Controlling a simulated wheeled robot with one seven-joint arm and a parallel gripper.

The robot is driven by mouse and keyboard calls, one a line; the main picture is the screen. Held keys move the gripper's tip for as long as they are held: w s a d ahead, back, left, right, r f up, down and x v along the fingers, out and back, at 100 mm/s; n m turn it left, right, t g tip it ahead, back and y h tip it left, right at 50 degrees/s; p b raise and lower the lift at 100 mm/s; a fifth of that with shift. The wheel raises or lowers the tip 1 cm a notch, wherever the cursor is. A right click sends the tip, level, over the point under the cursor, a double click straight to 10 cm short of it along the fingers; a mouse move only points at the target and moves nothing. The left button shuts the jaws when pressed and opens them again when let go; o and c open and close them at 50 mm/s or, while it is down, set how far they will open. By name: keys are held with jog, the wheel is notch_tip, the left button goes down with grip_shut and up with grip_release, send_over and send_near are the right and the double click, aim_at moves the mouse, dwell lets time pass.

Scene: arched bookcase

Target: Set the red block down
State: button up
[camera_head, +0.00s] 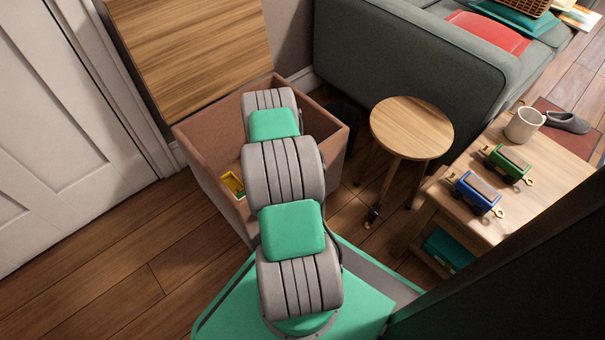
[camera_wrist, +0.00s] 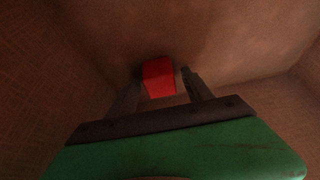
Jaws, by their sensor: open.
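The red block (camera_wrist: 158,78) shows in the wrist view, between or just beyond the fingertips of my gripper (camera_wrist: 162,80). The fingers are open, with a visible gap between the block and the right finger; the block is close to the left fingertip, and I cannot tell if they touch. Around them are the brown walls and floor of a box (camera_wrist: 240,60). In the head view this is the open brown box (camera_head: 205,152), with my arm reaching down into it. The block and my gripper are hidden there by the arm and the box.
A yellow item (camera_head: 232,183) shows inside the box, left of my arm. A round wooden stool (camera_head: 411,127) stands right of the box. A low wooden table (camera_head: 545,165) holds a mug (camera_head: 524,124) and green (camera_head: 507,163) and blue (camera_head: 476,193) toy wagons. A grey sofa (camera_head: 400,55) is behind.

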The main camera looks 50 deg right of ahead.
jog(key=w+a+r+n+t+p, duration=0.1)
jog(key=w+a+r+n+p, duration=0.15)
jog(key=a+r, duration=0.5)
jog(key=w+a+r+n+y+p, duration=0.15)
jog(key=w+a+r, duration=0.25)
jog(key=r, duration=0.7)
jog(key=w+a+r+n+t+p, duration=0.1)
jog(key=w+a+r+n+p, duration=0.15)
jog(key=a+r, duration=0.45)
jog(key=s+a+r+n+y, duration=0.1)
jog(key=s+a+r+n, duration=0.3)
jog(key=a+r, duration=0.2)
jog(key=s+a+r+n+y, duration=0.1)
jog(key=s+a+r+n, duration=0.2)
jog(key=a, duration=0.7)
jog(key=s+a+r+n+t+y, duration=0.1)
jog(key=s+a+r+n, duration=0.3)
jog(key=a+r+n, duration=0.3)
notch_tip(320, 180, up, 3)
jog(key=shift+s+a+r+b, duration=0.1)
jog(key=shift+s+a+b, duration=0.25)
jog(key=shift+a+b, duration=0.1)
jog(key=shift+c, duration=0.2)
